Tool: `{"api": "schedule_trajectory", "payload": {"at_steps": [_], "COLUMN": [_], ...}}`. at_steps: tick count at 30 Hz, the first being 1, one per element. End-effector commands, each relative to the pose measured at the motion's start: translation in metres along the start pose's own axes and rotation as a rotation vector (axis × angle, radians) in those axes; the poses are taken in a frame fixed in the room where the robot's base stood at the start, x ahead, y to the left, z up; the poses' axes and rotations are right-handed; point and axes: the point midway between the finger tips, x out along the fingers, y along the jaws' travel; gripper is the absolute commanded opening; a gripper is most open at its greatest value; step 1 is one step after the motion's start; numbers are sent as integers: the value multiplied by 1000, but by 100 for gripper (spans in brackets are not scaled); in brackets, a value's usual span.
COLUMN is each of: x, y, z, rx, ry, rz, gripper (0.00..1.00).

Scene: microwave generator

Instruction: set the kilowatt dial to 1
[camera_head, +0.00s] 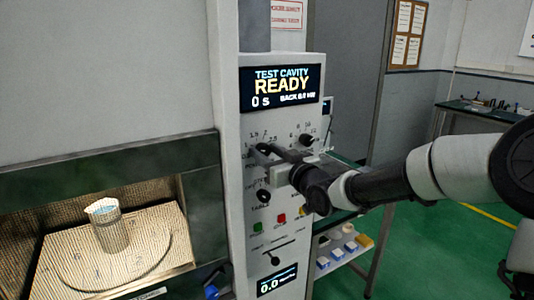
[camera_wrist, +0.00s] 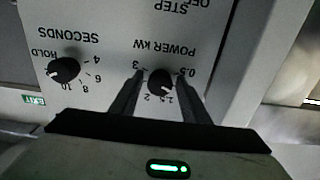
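The kilowatt dial, a black knob (camera_wrist: 161,82) labelled POWER KW, shows upside down in the wrist view, with 0.5, 2 and 3 readable around it. Its white mark points to the lower right, toward partly covered numbers near 1.5. The 1 is not clearly readable and may be behind the right finger. My gripper (camera_wrist: 162,86) has one finger on each side of the knob, with a small gap visible on the left; contact cannot be confirmed. In the head view my gripper (camera_head: 267,157) reaches the panel from the right, and the dial (camera_head: 264,148) is partly covered.
The seconds dial (camera_wrist: 64,70) is beside the power dial; it also shows in the head view (camera_head: 306,140). Below are a step knob (camera_head: 263,196), green (camera_head: 257,228) and red (camera_head: 281,219) buttons. The display (camera_head: 281,88) reads READY. An open cavity holds a cup (camera_head: 108,226).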

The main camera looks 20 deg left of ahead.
Motion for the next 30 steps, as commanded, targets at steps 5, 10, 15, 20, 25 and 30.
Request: {"api": "schedule_trajectory", "payload": {"at_steps": [5,10,15,20,25,30], "x": [0,-1,-18,-54,-97,-136], "y": [0,0,1,1,1,1], "z": [0,0,-1,0,-1,-1], "rx": [-1,-1,-4,-5,-6,-5], "ry": [0,0,1,-2,-2,-2], "rz": [0,0,2,3,4,4], "gripper": [48,48,48,48,48,48]}}
